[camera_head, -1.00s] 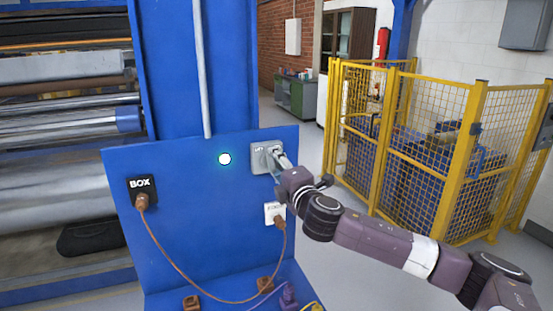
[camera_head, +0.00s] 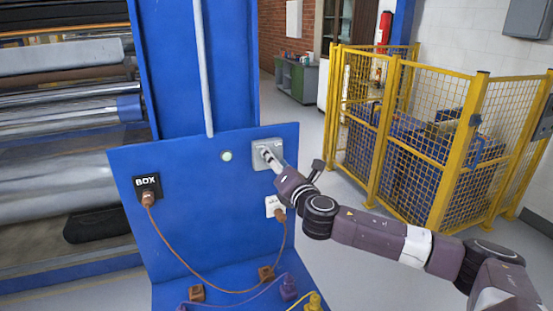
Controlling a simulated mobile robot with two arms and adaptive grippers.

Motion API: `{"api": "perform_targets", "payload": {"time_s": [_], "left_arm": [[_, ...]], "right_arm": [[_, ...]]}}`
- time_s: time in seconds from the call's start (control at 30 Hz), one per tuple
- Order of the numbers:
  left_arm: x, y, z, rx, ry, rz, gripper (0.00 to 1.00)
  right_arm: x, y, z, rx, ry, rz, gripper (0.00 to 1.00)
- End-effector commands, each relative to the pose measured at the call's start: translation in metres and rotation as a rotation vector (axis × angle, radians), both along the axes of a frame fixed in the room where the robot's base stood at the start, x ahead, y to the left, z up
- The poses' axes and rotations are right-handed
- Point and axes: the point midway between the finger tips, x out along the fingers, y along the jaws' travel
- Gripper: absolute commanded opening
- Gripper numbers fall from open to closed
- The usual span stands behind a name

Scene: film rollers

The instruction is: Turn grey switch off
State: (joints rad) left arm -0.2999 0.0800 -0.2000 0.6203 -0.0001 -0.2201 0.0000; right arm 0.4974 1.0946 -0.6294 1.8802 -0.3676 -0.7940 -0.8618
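The grey switch box (camera_head: 259,162) is mounted at the upper right of the blue panel (camera_head: 205,195). My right gripper (camera_head: 266,153) is at the front of this box, its fingers looking close together and touching or nearly touching it. The fingers hide the middle of the switch, so its lever position cannot be seen. A small round light (camera_head: 226,156) to the left of the box is pale and dim. My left gripper is not in view.
A black BOX socket (camera_head: 147,186) and a white socket (camera_head: 274,206) are joined by a brown cable (camera_head: 225,290). Several coloured plugs sit on the ledge below. A yellow mesh fence (camera_head: 440,140) stands at the right.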

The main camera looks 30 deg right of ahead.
Motion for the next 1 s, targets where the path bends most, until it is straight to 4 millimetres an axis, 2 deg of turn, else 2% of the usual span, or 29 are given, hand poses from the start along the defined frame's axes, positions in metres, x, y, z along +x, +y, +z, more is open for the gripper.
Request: {"api": "perform_targets", "payload": {"time_s": [0.47, 0.5, 0.6, 0.63, 1.0], "left_arm": [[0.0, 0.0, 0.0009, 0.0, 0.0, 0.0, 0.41], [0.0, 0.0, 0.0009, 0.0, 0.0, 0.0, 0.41], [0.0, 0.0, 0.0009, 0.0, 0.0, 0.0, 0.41], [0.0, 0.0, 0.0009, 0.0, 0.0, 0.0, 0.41], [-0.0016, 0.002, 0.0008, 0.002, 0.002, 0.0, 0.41]], "right_arm": [[-0.0001, -0.0002, -0.0008, -0.015, 0.004, -0.001, 0.19], [0.0, -0.0001, -0.0007, -0.014, 0.004, -0.001, 0.47], [-0.0001, -0.0002, -0.0006, -0.013, 0.004, -0.001, 0.58], [0.0, -0.0001, -0.0006, -0.013, 0.004, -0.001, 0.61], [-0.0047, 0.0008, -0.0008, -0.013, 0.005, 0.0, 0.61]]}}
